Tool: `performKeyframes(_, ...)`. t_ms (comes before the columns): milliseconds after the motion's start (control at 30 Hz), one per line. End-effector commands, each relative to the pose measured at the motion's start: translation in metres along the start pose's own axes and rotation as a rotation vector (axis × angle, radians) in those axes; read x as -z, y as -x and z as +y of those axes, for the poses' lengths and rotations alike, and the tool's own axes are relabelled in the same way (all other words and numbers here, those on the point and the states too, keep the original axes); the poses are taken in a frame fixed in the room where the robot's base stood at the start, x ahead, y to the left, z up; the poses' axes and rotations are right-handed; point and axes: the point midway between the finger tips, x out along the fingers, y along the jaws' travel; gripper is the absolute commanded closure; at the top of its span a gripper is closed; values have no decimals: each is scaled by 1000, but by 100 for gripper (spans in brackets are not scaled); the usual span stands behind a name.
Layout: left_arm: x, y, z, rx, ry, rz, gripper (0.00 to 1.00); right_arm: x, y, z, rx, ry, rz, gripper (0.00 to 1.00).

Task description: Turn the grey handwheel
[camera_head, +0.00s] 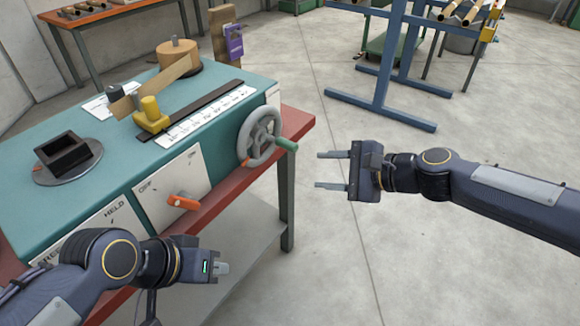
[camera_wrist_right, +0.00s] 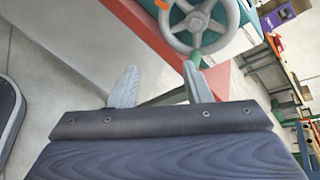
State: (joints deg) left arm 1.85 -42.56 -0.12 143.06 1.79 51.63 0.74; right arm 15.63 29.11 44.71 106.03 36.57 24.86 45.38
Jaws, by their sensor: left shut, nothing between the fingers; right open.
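The grey handwheel (camera_head: 260,137) is mounted on the front right of the teal-topped machine, with a green handle (camera_head: 287,144) sticking out at its right. In the right wrist view the handwheel (camera_wrist_right: 198,22) shows at the top, with the green handle (camera_wrist_right: 195,58) just beyond the fingertips. My right gripper (camera_head: 318,170) is open and empty, its fingers pointing left toward the handwheel, apart from the handle by a short gap in the head view. My left gripper (camera_head: 222,268) is shut and empty, low in front of the machine, below the orange lever.
An orange lever (camera_head: 185,203) projects from the front panel. A blue frame (camera_head: 385,75) stands behind. Floor around my right arm is clear.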

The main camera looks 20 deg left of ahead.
Motion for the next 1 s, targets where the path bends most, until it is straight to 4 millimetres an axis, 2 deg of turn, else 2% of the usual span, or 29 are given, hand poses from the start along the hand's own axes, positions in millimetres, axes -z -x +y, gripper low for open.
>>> performKeyframes(33,-14,-27,-12,0,0,0,100,22,-30,6,44,-137,-70,56)
performKeyframes(133,-24,-48,-22,0,0,0,100,40,-59,-8,126,-399,-187,56)
performKeyframes(300,-35,-69,-32,0,0,0,100,70,-82,-29,212,-734,-325,56)
performKeyframes(400,-36,-72,-33,0,0,0,100,78,-86,-36,233,-831,-364,56)
performKeyframes(567,-36,-72,-33,0,0,1,100,77,-96,-44,238,-864,-378,56)
performKeyframes(800,-37,-74,-34,0,0,1,100,68,-131,-56,236,-860,-376,56)
performKeyframes(1000,-37,-74,-34,0,0,1,100,63,-152,-65,237,-859,-374,56)
